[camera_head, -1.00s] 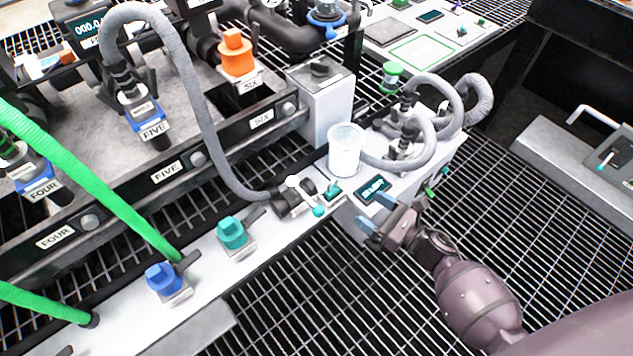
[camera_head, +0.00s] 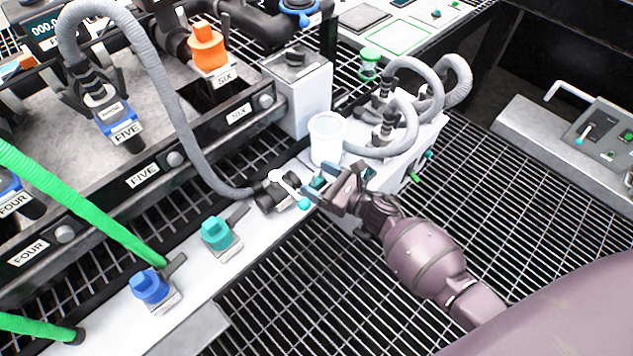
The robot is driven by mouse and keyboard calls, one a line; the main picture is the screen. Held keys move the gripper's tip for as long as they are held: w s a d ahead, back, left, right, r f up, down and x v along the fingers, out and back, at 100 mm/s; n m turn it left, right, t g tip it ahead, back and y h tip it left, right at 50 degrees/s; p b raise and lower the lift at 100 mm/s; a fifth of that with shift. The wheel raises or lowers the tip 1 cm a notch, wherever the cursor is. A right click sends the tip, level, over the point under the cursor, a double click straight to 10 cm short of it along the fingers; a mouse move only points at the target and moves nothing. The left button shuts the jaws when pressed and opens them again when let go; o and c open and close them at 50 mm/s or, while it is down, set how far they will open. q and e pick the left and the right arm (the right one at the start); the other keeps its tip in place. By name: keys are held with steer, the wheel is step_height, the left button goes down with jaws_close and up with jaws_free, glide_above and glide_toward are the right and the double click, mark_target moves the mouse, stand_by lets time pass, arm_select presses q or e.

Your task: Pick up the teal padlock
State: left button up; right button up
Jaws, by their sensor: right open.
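The teal padlock (camera_head: 217,233) is a small blocky item on the white ledge (camera_head: 190,262), with a dark handle behind it. My right gripper (camera_head: 314,183) is open, with its blue-tipped fingers pointing left. It is up and to the right of the padlock, apart from it, and overlaps the view of the white lever with a teal knob. I cannot tell whether it touches anything there. My left gripper is out of view.
A blue padlock (camera_head: 150,287) sits nearer on the same ledge. A white lever (camera_head: 287,183), a black hose fitting (camera_head: 268,195) and a white cup (camera_head: 327,138) stand near my right gripper. A green hose (camera_head: 85,205) runs down at left. Open grating lies right of the ledge.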

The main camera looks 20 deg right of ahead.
mark_target(318, 172)
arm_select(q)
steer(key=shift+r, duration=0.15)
arm_select(e)
steer(key=shift+w+a, duration=0.15)
steer(key=shift+w, duration=0.1)
steer(key=shift+c, duration=0.2)
steer(key=c, duration=1)
steer(key=r+p, duration=0.3)
steer(key=r, duration=0.5)
steer(key=shift+w, duration=0.2)
arm_select(q)
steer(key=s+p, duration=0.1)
steer(key=p, duration=0.1)
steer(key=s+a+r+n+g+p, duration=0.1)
steer(key=p, duration=0.2)
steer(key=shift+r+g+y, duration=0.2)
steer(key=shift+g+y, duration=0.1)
arm_select(e)
steer(key=r, duration=1.2)
steer(key=shift+s, duration=0.2)
